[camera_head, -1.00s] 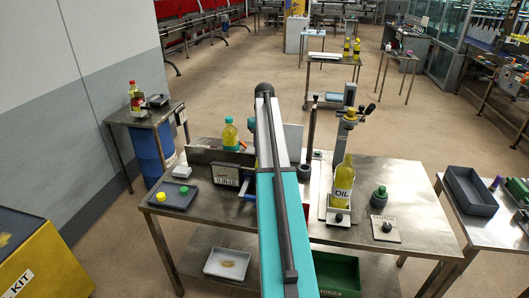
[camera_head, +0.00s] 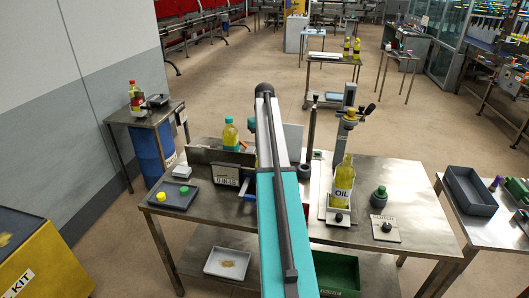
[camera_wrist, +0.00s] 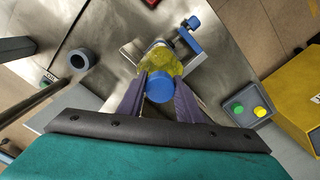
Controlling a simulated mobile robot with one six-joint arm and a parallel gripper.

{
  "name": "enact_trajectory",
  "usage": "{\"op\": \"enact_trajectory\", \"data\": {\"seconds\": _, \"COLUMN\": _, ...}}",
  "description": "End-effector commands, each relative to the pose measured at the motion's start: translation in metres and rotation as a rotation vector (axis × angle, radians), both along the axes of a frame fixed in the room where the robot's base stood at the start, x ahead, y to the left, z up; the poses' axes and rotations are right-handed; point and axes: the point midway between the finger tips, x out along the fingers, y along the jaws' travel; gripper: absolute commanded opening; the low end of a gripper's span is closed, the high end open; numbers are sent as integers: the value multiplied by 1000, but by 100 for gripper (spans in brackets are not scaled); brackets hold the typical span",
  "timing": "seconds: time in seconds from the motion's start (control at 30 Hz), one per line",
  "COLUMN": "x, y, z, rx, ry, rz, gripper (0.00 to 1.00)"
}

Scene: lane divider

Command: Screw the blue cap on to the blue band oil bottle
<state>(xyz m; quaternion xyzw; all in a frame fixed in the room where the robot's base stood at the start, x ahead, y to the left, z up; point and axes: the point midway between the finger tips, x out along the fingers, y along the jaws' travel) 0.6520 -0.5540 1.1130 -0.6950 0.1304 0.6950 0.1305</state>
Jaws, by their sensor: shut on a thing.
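My gripper (camera_wrist: 159,92) is shut on the blue cap (camera_wrist: 159,87), with one dark finger on each side of it. A yellow oil bottle (camera_wrist: 166,58) lies just beyond the cap in the wrist view, in a metal holder with a blue knob (camera_wrist: 193,23). The cap overlaps the bottle's mouth end in this view. I cannot tell whether cap and neck touch, and the bottle's band is not clear. In the head view my arm hides the gripper and the cap.
A tray (camera_head: 191,207) at the left holds a yellow cap (camera_head: 161,197) and a green cap (camera_head: 184,190). A dark divider (camera_head: 205,160) stands behind it. Another oil bottle (camera_head: 342,183) stands in a holder right of my arm. A dark ring (camera_wrist: 82,59) shows in the wrist view.

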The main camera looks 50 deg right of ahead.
Motion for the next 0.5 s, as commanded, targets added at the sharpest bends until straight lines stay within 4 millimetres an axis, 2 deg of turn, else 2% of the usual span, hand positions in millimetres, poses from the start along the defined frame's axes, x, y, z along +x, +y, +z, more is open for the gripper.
{"op": "enact_trajectory", "data": {"seconds": 0.17, "x": 0, "y": 0, "z": 0, "rx": 0, "ry": 0, "rz": -73, "gripper": 17}}
{"op": "enact_trajectory", "data": {"seconds": 0.5, "x": 0, "y": 0, "z": 0, "rx": 0, "ry": 0, "rz": -85, "gripper": 17}}
